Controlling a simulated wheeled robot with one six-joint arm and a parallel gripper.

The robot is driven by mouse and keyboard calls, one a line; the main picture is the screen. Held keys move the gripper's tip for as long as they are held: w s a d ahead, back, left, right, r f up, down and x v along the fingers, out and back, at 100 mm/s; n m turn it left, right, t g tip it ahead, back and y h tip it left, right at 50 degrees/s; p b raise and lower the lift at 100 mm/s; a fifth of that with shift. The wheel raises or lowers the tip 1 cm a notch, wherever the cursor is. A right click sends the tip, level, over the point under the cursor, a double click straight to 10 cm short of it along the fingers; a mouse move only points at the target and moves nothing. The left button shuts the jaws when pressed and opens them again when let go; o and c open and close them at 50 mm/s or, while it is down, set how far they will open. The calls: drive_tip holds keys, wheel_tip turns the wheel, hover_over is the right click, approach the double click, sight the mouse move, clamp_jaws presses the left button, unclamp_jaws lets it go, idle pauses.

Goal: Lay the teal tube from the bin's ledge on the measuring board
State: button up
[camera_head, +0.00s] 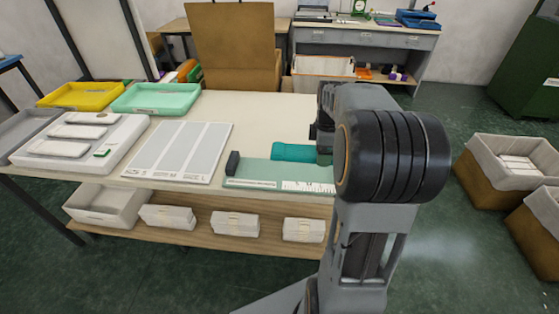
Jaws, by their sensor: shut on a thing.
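The teal tube (293,152) lies crosswise at the far edge of the measuring board in the picture. The pale green measuring board (258,172) is on the table, with a black block at its left end and a white scale along its front. My gripper (323,148) is at the tube's right end and shut on it. My arm hides the fingertips partly and covers the board's right end. I cannot tell whether the tube touches the board or is held just above it. The bin's ledge is not clearly seen.
A white size sheet (180,151) lies left of the board. A white tray with pale pieces (114,127), a mint tray (157,97) and a yellow tray (80,95) are further left. The tabletop behind the board (265,115) is clear. Lined bins (505,165) stand at right.

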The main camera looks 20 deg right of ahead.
drive_tip(key=w+a+f+p, duration=0.1)
drive_tip(key=w+a+f, duration=0.35)
drive_tip(key=w, duration=0.25)
hover_over(283, 171)
drive_tip(key=f, duration=0.3)
drive_tip(key=shift+s+d+f+p, duration=0.3)
drive_tip(key=shift+s+f+p, duration=0.05)
drive_tip(key=shift+w+a+f, duration=0.15)
drive_tip(key=shift+f, duration=0.15)
drive_tip(key=f, duration=0.3)
drive_tip(key=shift+w+a+p, duration=0.2)
drive_tip(key=shift+w+p, duration=0.05)
drive_tip(key=shift+p, duration=0.1)
drive_tip(key=shift+f, duration=0.4)
drive_tip(key=shift+f, duration=0.15)
